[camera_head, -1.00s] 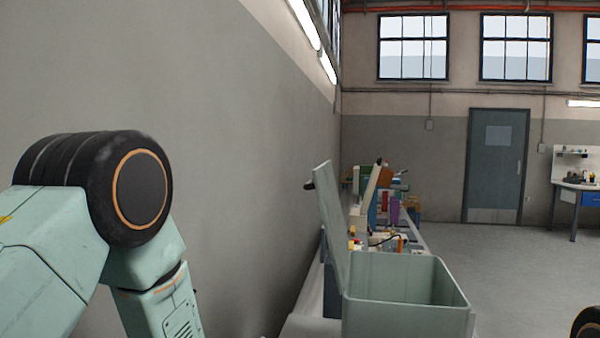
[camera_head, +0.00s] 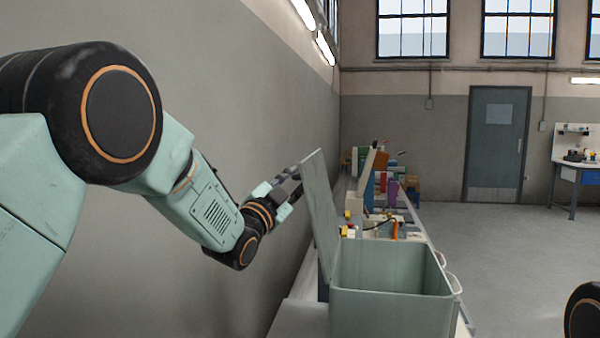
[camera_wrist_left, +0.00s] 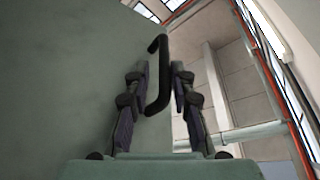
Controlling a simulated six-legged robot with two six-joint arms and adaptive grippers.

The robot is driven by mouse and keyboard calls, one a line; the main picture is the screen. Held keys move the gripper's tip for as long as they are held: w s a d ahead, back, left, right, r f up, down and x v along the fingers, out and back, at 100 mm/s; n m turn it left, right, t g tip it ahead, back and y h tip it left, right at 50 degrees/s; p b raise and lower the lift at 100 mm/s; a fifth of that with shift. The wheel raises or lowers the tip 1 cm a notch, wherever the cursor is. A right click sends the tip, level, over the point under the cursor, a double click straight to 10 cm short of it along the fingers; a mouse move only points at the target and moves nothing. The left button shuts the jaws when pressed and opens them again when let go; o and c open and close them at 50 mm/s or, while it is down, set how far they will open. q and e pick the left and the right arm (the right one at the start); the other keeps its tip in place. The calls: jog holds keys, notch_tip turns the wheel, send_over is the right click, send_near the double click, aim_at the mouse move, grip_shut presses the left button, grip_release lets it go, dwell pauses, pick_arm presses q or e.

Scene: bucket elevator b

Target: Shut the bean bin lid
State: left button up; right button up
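The bean bin (camera_head: 390,310) is a grey-green open-topped box in the lower middle of the head view. Its lid (camera_head: 321,215) stands open, nearly upright and tilted slightly left, at the bin's left side. My left gripper (camera_head: 294,183) is at the wall side of the lid, by its upper edge. In the left wrist view the lid (camera_wrist_left: 60,80) fills the left side, and its black handle (camera_wrist_left: 158,75) lies between the fingers of my left gripper (camera_wrist_left: 158,90). The fingers are spread, with a gap visible on the right. Contact with the handle is unclear. My right gripper is out of view.
A wall runs along the left, close to my left arm. Behind the bin a long bench (camera_head: 425,232) holds several coloured items. Open floor (camera_head: 500,245) lies to the right, with a door (camera_head: 495,145) and a workbench (camera_head: 585,172) at the back.

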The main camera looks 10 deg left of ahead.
pick_arm(q)
jog(key=shift+w+a+r, duration=0.1)
jog(key=shift+w+r, duration=0.05)
jog(key=shift+w, duration=0.4)
jog(key=shift+w+a+r+p, duration=0.1)
jog(key=shift+w+r+p, duration=0.2)
jog(key=shift+w+r, duration=0.1)
jog(key=shift+w+d+f, duration=0.15)
jog(key=shift+w+d, duration=0.1)
jog(key=shift+d, duration=0.2)
jog(key=shift+a, duration=0.45)
jog(key=c, duration=0.4)
grip_shut()
jog(key=shift+s+d, duration=0.1)
jog(key=shift+d, duration=0.15)
jog(key=shift+a, duration=0.2)
